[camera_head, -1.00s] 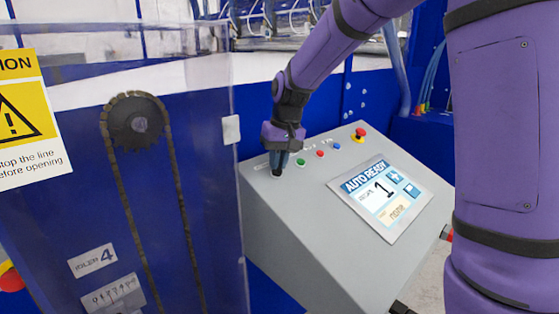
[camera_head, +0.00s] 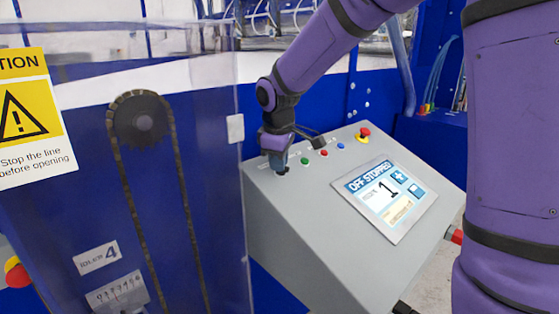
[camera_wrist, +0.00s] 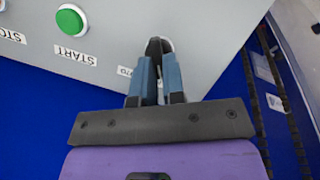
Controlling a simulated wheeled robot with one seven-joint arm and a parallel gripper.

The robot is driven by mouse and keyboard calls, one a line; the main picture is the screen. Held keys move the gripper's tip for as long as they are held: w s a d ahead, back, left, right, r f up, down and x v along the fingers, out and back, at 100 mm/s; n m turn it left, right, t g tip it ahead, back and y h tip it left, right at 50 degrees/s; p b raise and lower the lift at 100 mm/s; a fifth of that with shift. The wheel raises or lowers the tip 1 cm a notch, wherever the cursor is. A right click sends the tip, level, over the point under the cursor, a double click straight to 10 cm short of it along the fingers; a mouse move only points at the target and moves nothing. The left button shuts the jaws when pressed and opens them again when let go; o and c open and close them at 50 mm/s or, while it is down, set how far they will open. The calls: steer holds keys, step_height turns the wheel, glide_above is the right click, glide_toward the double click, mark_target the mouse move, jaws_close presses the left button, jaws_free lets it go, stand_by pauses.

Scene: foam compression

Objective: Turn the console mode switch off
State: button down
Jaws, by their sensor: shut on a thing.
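The grey console (camera_head: 320,235) stands at centre right with its sloped top facing me. Its screen (camera_head: 391,201) reads "OFF STOPPED" with a large 1. My gripper (camera_head: 281,170) is at the left end of the button row, fingers pointing down at the panel.
A green START button (camera_head: 307,160), a red button (camera_head: 324,153), a blue button (camera_head: 341,146) and a red emergency stop (camera_head: 364,133) sit right of my gripper. A clear guard panel with a chain and sprocket (camera_head: 141,119) stands at the left.

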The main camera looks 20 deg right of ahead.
steer(key=shift+s+f+n, duration=0.15)
steer(key=shift+f+n, duration=0.05)
steer(key=shift+n, duration=0.45)
steer(key=shift+s+f+n, duration=0.15)
steer(key=shift+n, duration=0.5)
steer(key=shift+h, duration=0.3)
steer(key=c, duration=1.2)
jaws_free()
steer(key=shift+w, duration=0.1)
steer(key=shift+r+t, duration=0.1)
steer(key=shift+t, duration=0.2)
steer(key=shift+a+r, duration=0.1)
steer(key=shift+r, duration=0.3)
steer(key=v, duration=1)
